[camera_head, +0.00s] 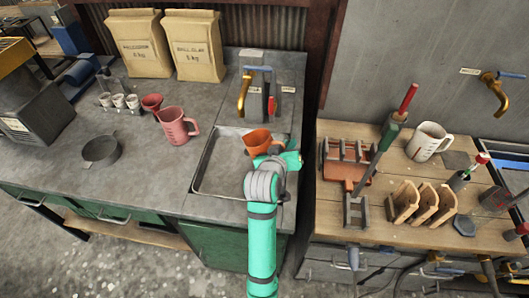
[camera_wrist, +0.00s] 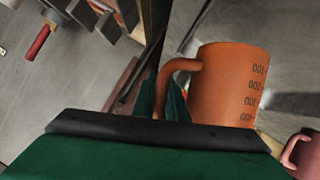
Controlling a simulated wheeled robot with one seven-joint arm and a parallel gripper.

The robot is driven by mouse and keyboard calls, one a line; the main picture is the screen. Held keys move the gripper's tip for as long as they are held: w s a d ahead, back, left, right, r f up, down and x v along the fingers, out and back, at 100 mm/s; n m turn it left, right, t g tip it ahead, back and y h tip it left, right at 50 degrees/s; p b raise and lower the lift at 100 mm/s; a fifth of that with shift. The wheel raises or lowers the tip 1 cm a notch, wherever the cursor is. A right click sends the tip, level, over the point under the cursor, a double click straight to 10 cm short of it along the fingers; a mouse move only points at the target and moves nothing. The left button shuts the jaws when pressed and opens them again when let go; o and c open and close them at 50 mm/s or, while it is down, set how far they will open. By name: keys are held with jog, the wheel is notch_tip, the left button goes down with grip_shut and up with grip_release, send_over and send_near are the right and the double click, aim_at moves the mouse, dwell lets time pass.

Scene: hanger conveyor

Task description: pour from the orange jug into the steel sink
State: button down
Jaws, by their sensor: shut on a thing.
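The orange jug (camera_head: 257,141) is over the right part of the steel sink (camera_head: 207,182), beneath the brass tap (camera_head: 243,92). My gripper (camera_head: 277,152) is to the right of the jug. The jug also fills the right middle of the wrist view (camera_wrist: 225,85), with its handle toward my green fingers (camera_wrist: 172,102). My gripper is shut on the handle. I cannot tell exactly how far the jug is tilted, and no liquid stream is visible. My arm hides the sink's lower right part.
A pink jug (camera_head: 177,126), a red cup (camera_head: 152,102) and a dark pan (camera_head: 101,150) stand on the left counter. Two paper sacks (camera_head: 194,45) stand behind. A wooden bench (camera_head: 400,192) with tools and a white jug (camera_head: 428,141) is at the right.

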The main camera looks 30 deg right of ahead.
jog(key=shift+r, duration=0.2)
dwell(0.4)
jog(key=shift+s+r+n, duration=0.15)
jog(key=shift+r+n, duration=0.15)
jog(key=shift+r, duration=0.15)
dwell(0.4)
jog(key=shift+r+n+g+h, duration=0.25)
jog(key=shift+n+g+h, duration=0.05)
jog(key=shift+n+h, duration=0.1)
jog(key=shift+a+r, duration=0.15)
jog(key=shift+r+n+g, duration=0.2)
jog(key=shift+n+g, duration=0.1)
jog(key=shift+n, duration=0.1)
jog(key=shift+w, duration=0.2)
